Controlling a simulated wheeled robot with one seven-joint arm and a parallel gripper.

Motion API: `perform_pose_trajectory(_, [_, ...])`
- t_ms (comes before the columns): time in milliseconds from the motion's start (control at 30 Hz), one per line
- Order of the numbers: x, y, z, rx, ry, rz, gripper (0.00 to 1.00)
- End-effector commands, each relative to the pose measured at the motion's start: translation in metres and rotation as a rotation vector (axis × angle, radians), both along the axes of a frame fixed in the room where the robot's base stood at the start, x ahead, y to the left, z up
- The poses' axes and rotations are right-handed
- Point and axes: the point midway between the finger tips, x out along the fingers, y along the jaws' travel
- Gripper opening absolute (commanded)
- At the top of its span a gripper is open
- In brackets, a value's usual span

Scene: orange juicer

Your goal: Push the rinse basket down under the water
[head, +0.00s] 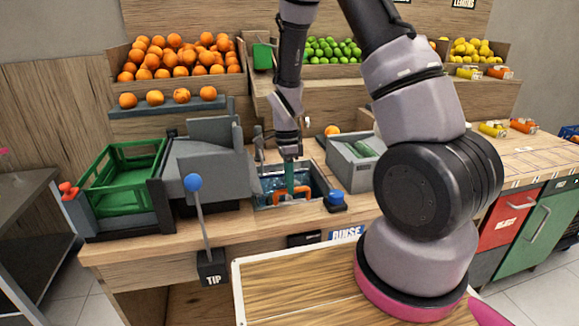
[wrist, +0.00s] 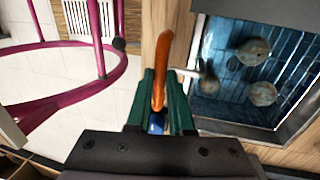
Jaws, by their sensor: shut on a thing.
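The rinse basin (head: 322,182) is a grey tub with blue tiled walls, set into the counter in the head view. It fills the right of the wrist view, where its blue wall (wrist: 215,40) shows. An orange handle (head: 291,200) stands at the basin's front side, and it also shows in the wrist view (wrist: 165,50). My gripper (head: 291,184) points down over the handle; its green fingers are shut on the handle in the wrist view (wrist: 159,88). A grey rod (wrist: 188,73) runs from the handle toward the basin. The basket's body and the water level are unclear.
Round brownish things (wrist: 253,51) lie inside the basin. A blue button (head: 337,197) sits at its right front corner. A grey bin (head: 350,160) stands right of it. The grey chute (head: 205,170) and the TIP lever (head: 193,183) stand left. A green crate (head: 125,180) is farther left.

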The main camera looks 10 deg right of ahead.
Motion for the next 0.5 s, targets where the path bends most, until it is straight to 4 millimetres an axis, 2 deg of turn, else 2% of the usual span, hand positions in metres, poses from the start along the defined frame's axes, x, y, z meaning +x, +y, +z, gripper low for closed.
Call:
perform_pose_trajectory(33, [-0.001,0.0,-0.009,-0.001,0.003,0.0,0.0])
perform_pose_trajectory(133, [0.0,0.0,-0.018,-0.001,0.0,0.0,0.0])
perform_pose_trajectory(467, [0.0,0.0,-0.02,-0.001,-0.001,0.0,0.0])
perform_pose_trajectory(500, [0.0,0.0,-0.02,-0.001,-0.001,0.0,0.35])
